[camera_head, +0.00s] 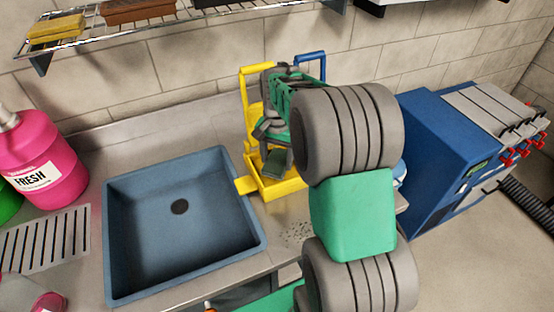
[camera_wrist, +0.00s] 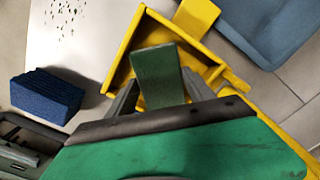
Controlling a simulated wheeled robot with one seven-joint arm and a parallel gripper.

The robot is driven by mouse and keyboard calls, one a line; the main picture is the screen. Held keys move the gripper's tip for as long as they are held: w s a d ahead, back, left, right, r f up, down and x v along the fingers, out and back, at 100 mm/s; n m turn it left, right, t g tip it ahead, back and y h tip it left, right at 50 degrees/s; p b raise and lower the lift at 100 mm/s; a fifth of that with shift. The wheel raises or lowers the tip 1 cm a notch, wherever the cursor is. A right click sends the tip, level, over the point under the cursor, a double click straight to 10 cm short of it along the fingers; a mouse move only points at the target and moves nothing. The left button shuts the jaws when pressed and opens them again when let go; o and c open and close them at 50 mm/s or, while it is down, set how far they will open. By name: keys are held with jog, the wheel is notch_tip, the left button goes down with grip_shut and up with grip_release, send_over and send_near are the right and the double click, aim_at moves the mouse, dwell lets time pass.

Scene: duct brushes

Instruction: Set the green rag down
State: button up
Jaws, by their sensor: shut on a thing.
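The green rag (camera_wrist: 158,75) is a flat, dark green piece gripped between the fingers of my gripper (camera_wrist: 160,98) in the wrist view. My gripper is shut on it. In the wrist view the rag's free end lies over the yellow caddy (camera_wrist: 118,62). In the head view my gripper (camera_head: 272,135) is at the yellow caddy (camera_head: 262,190), with the rag (camera_head: 277,165) hanging below it, in front of the caddy's open tray. I cannot tell whether the rag touches the caddy floor.
A blue sink basin (camera_head: 180,215) is left of the caddy. A blue sponge (camera_wrist: 46,95) lies beside the caddy in the wrist view. Dark specks (camera_head: 297,232) lie on the counter. A pink bottle (camera_head: 40,160) stands left; a blue machine (camera_head: 430,150) stands right. A wire shelf (camera_head: 150,22) hangs above.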

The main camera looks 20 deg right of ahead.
aim_at(277, 161)
jog(key=shift+f, duration=0.7)
jog(key=shift+f, duration=0.2)
jog(key=o, duration=1.2)
jog(key=shift+r, duration=0.1)
notch_tip(277, 161, up, 12)
jog(key=b, duration=0.1)
jog(key=s+a+f+n+t, duration=0.1)
jog(key=s+a+n, duration=0.2)
jog(key=s, duration=0.2)
jog(key=s+a+f+n+t, duration=0.1)
jog(key=s+a+n, duration=0.2)
jog(key=s+a, duration=0.1)
jog(key=s+a+f+n+t, duration=0.1)
jog(key=s+a+n, duration=0.2)
jog(key=s, duration=0.4)
jog(key=shift+a+f+t, duration=0.15)
jog(key=shift+f+t, duration=0.05)
jog(key=shift+t, duration=0.1)
